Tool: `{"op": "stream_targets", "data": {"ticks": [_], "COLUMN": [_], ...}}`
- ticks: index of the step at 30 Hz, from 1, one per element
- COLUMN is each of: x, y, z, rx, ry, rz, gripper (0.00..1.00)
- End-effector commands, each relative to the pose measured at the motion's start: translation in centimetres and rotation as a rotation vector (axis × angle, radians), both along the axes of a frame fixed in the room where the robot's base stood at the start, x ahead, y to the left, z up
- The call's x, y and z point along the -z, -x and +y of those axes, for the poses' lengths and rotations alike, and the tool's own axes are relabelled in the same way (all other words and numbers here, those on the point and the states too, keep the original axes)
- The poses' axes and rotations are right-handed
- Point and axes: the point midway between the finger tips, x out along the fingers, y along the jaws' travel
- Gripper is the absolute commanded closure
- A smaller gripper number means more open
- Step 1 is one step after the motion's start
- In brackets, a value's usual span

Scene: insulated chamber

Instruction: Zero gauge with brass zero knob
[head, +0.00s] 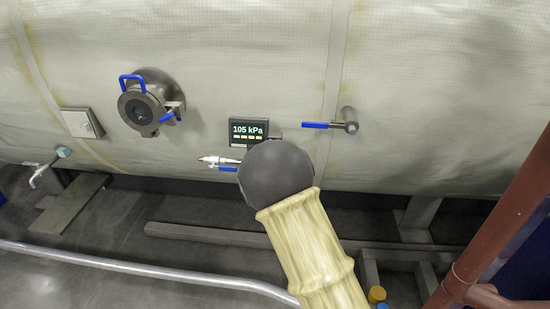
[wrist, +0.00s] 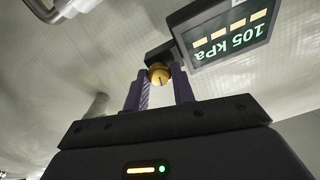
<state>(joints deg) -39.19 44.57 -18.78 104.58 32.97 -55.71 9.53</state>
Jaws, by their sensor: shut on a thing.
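The gauge (head: 249,130) is a dark box with a lit display on the chamber wall; it reads 105 kPa. In the wrist view the gauge (wrist: 222,30) is upside down at the upper right. The brass zero knob (wrist: 159,74) sits on a dark block beside the gauge, between the fingers of my gripper (wrist: 160,88). The fingers are shut on the knob, one on each side. In the head view my arm's rounded dark end hides the knob and the fingers, just below the gauge.
A blue-handled valve (head: 222,162) with a brass tip is left of my arm. Another blue-handled valve (head: 330,125) is to the right. A round port (head: 143,108) with blue handles is at upper left. A reddish pipe (head: 500,220) stands at right.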

Motion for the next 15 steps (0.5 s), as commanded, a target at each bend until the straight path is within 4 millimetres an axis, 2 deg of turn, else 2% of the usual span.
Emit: {"op": "stream_targets", "data": {"ticks": [2,15], "x": [0.58,0.21], "y": [-0.03,-0.01], "z": [-0.07,-0.08], "rx": [0.001,0.001], "ry": [-0.049,-0.234], "rz": [-0.005,-0.010], "gripper": [0.98,0.98]}}
